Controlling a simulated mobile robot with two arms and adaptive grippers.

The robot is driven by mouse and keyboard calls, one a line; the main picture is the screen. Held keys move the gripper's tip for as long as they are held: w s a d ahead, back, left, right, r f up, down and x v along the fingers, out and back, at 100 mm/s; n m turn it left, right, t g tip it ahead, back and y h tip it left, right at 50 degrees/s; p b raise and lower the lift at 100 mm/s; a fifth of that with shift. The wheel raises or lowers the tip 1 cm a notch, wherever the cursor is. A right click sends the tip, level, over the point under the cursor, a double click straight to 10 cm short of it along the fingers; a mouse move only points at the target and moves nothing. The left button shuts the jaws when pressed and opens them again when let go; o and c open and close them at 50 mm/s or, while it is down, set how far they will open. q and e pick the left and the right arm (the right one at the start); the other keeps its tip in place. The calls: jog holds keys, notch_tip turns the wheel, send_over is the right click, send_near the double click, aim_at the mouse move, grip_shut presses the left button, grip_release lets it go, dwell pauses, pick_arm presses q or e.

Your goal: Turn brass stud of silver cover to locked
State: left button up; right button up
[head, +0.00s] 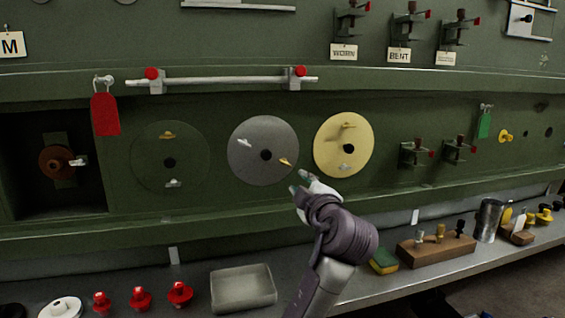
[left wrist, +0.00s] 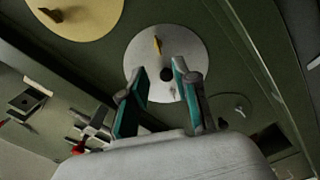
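The silver cover (head: 251,168) is a round grey disc on the green panel, with a dark central hole. Its brass stud (head: 285,161) sits right of the hole, its wing tilted down to the right; a silvery stud (head: 245,142) sits on the upper left. In the left wrist view the silver cover (left wrist: 192,52) lies beyond the fingers, with the brass stud (left wrist: 157,45) above the hole. My left gripper (head: 298,182) is just below and right of the brass stud in the head view. Its fingers (left wrist: 158,92) are apart with nothing between them. My right gripper is not seen.
A yellow cover (head: 330,160) is right of the silver one, a green cover (head: 150,160) left. A rail (head: 225,80) with red knobs runs above. Below, the shelf holds a grey tray (head: 243,287), red knobs (head: 140,298) and a wooden block (head: 437,251).

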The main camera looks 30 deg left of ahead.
aim_at(286, 165)
pick_arm(q)
jog(key=p+x, duration=0.1)
jog(key=x, duration=0.2)
jog(key=p+x, duration=0.1)
jog(key=x, duration=0.2)
jog(key=p+x, duration=0.1)
jog(key=x, duration=0.2)
jog(key=shift+r, duration=0.3)
jog(key=shift+p+x, duration=0.35)
jog(key=shift+x, duration=0.7)
jog(key=shift+w+a, duration=0.15)
jog(key=shift+w, duration=0.1)
jog(key=shift+w+a+f, duration=0.15)
jog(key=shift+w+a, duration=0.05)
jog(key=shift+a, duration=0.05)
grip_shut()
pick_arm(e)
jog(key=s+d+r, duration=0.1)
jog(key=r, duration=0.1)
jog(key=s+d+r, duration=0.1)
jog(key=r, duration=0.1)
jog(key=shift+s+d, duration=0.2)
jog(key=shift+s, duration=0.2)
